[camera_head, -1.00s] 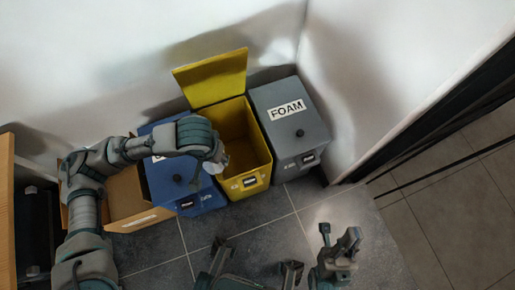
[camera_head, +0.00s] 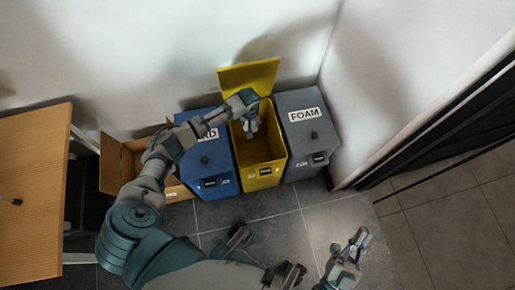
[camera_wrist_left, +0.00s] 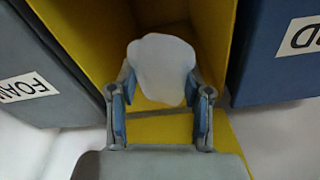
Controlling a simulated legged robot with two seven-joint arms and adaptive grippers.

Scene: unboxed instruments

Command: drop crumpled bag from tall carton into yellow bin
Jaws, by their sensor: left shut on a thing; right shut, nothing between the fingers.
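The yellow bin (camera_head: 261,172) stands open between the blue and grey bins, its lid raised against the wall. My left gripper (camera_head: 249,128) is over the bin's opening. In the left wrist view my left gripper (camera_wrist_left: 161,100) is shut on the white crumpled bag (camera_wrist_left: 160,62), with the yellow bin's inner walls (camera_wrist_left: 215,30) around and behind it. The bag is hard to make out in the head view. The tall carton (camera_head: 111,165) stands open left of the blue bin, partly behind my left arm. My right gripper (camera_head: 352,246) is shut and empty, low at the bottom right.
A closed blue bin (camera_head: 218,165) stands left of the yellow bin. A closed grey bin labelled FOAM (camera_head: 308,135) stands right of it. A wooden table (camera_head: 35,190) is at the left. The tiled floor (camera_head: 290,220) in front is mostly clear.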

